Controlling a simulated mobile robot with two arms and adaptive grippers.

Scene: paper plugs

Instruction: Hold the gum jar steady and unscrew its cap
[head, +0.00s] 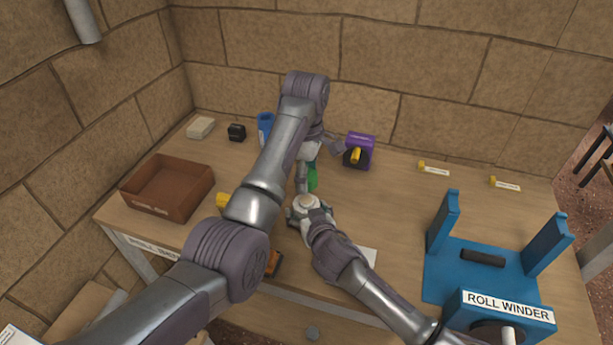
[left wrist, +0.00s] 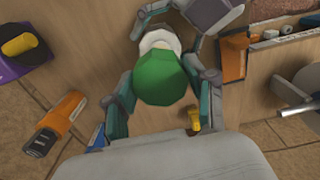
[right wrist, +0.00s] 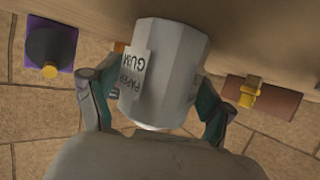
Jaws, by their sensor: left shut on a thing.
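The gum jar (right wrist: 165,75) is a pale grey faceted jar labelled PAPER GUM. In the right wrist view it sits between the two fingers of my right gripper (right wrist: 155,100), which appear to press on its sides. Its green cap (left wrist: 163,78) shows in the left wrist view, between the fingers of my left gripper (left wrist: 163,98), which is shut on it. The white jar body (left wrist: 158,42) shows beyond the cap. In the head view, the green cap (head: 313,180) is partly hidden by my arms, and my right gripper (head: 305,203) is just below it.
A brown tray (head: 195,190) stands on the left of the table. A purple block with a yellow plug (head: 360,148) and a blue bottle (head: 265,128) are at the back. The blue roll winder (head: 440,270) fills the right front. The table's back right is mostly clear.

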